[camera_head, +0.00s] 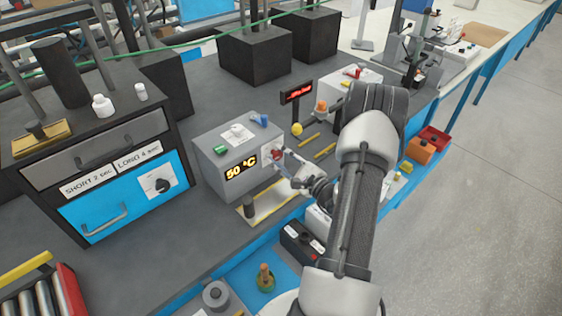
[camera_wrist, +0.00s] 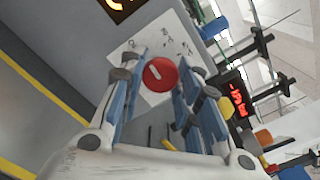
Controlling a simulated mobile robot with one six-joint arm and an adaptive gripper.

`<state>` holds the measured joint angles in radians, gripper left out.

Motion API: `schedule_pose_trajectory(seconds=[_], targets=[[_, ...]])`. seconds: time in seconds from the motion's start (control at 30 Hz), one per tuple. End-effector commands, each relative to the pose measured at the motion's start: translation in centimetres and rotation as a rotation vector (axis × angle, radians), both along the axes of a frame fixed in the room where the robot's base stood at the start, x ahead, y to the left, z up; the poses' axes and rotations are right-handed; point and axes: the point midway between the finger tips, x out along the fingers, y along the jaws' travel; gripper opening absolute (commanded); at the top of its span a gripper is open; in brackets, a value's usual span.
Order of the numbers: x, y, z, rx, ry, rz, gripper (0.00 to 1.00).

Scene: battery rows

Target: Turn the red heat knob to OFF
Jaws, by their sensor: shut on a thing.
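The red heat knob (camera_wrist: 160,74) is round with a short white mark, set on a white dial plate (camera_wrist: 135,52) with small dark markings. It is on the front of the grey heater box (camera_head: 222,146), whose display (camera_head: 241,168) reads 50 °C. In the head view the knob (camera_head: 276,153) is small and partly hidden by my gripper (camera_head: 283,164). In the wrist view the two blue-padded fingers of my gripper (camera_wrist: 158,84) lie on either side of the knob and are shut on it. The dial lettering is too small to read.
A small red-lit sign (camera_head: 297,92) stands on a post beyond the box. A yellow-edged pale tray (camera_head: 270,206) lies below the gripper. A blue-fronted drawer cabinet (camera_head: 118,205) stands at left. Black blocks (camera_head: 254,55) stand behind.

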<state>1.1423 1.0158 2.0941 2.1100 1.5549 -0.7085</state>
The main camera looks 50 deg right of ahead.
Motion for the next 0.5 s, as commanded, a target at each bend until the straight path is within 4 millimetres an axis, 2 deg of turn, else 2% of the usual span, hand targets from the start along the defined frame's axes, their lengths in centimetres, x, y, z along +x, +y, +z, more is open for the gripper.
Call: schedule_pose_trajectory(seconds=[0.5], targets=[[0.0, -0.01, -0.01, -0.066, 0.009, 0.0, 0.07]])
